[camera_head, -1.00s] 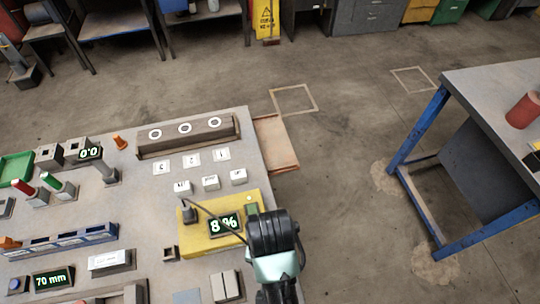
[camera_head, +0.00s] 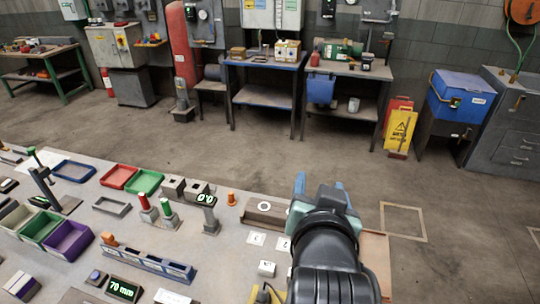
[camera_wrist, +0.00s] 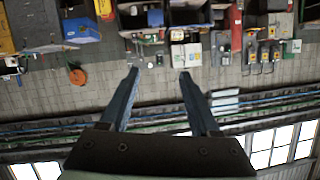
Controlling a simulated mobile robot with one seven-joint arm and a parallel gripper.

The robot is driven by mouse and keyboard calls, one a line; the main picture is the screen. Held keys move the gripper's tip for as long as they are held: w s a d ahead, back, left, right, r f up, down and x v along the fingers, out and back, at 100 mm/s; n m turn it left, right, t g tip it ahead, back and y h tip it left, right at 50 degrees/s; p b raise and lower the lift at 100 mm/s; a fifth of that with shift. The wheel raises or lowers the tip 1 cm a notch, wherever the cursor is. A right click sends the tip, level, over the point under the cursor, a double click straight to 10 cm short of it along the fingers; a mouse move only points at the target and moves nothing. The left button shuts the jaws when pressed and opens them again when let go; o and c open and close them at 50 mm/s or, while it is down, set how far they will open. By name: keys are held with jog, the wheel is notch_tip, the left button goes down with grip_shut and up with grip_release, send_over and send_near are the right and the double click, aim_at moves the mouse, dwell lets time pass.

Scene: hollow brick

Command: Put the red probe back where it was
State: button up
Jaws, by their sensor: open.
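A red-capped probe-like piece (camera_head: 146,206) stands upright on the workbench beside a green-capped one (camera_head: 166,209), each in a small grey stand. I cannot tell for certain whether the red one is the task's probe. My gripper (camera_head: 322,188) is at the bench's right side, its blue fingers pointing away towards the back of the room. In the wrist view the fingers (camera_wrist: 159,73) are spread with nothing between them.
A small grey 0.0 display (camera_head: 206,198) and an orange piece (camera_head: 231,199) stand between the red-capped piece and the brick. Red (camera_head: 119,176) and green (camera_head: 145,182) trays lie behind. A blue rack (camera_head: 150,262) is in front.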

jog(key=s+a+r+n+t, duration=0.1)
jog(key=a+r+t, duration=0.15)
jog(key=r, duration=0.65)
jog(key=a+r+n+t, duration=0.15)
jog(key=r+t, duration=0.25)
jog(key=r, duration=0.5)
jog(key=s+a+r+n+t+y, duration=0.1)
jog(key=s+a+r+t, duration=0.1)
jog(key=s+r, duration=0.3)
jog(key=s+a+r+t+y, duration=0.1)
jog(key=s+r+t, duration=0.4)
jog(key=r, duration=0.6)
jog(key=shift+s+a+n, duration=0.15)
jog(key=shift+a+n, duration=0.2)
jog(key=shift+a, duration=0.1)
